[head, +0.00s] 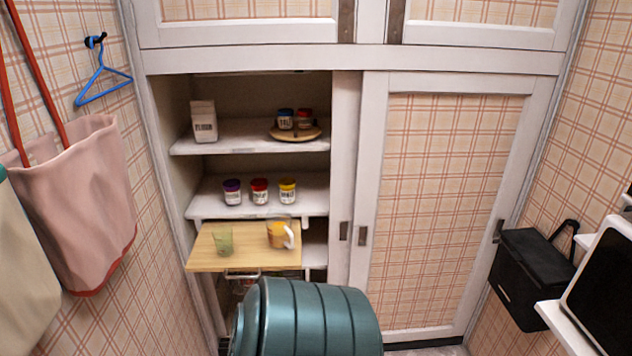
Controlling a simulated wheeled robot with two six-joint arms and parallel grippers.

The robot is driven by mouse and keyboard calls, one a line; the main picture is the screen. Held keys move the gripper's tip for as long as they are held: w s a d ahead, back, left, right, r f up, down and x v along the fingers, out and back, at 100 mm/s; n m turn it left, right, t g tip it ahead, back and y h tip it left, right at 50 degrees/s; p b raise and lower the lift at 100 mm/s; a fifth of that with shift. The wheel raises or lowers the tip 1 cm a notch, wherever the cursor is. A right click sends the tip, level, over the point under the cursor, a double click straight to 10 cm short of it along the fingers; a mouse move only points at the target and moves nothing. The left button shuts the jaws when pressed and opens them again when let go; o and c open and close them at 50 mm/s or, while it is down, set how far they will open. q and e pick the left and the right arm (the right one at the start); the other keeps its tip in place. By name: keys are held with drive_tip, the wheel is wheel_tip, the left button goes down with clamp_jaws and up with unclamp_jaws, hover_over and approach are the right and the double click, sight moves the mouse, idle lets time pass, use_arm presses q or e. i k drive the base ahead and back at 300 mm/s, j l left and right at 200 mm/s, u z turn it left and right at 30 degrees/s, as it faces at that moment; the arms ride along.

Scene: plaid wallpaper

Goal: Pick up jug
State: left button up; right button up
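The jug (277,234) stands upright on a light wooden pull-out board (215,260) at the lower left of the open cupboard. It looks clear with orange contents and has a pale handle on its right side. Neither of my grippers is in view.
A large teal ribbed object (320,322) stands in front, below the board. Shelves above hold several jars (259,191), a flour container (204,121) and a round wooden tray (312,134). A sliding door (440,190) covers the right side. Bags (85,205) hang left.

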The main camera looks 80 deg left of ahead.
sight(278, 221)
drive_tip(key=i+u, duration=0.15)
drive_tip(key=u, duration=1.8)
drive_tip(key=j+u, duration=0.1)
drive_tip(key=u, duration=0.4)
drive_tip(key=j+u, duration=0.15)
drive_tip(key=u, duration=0.3)
drive_tip(key=k, duration=0.05)
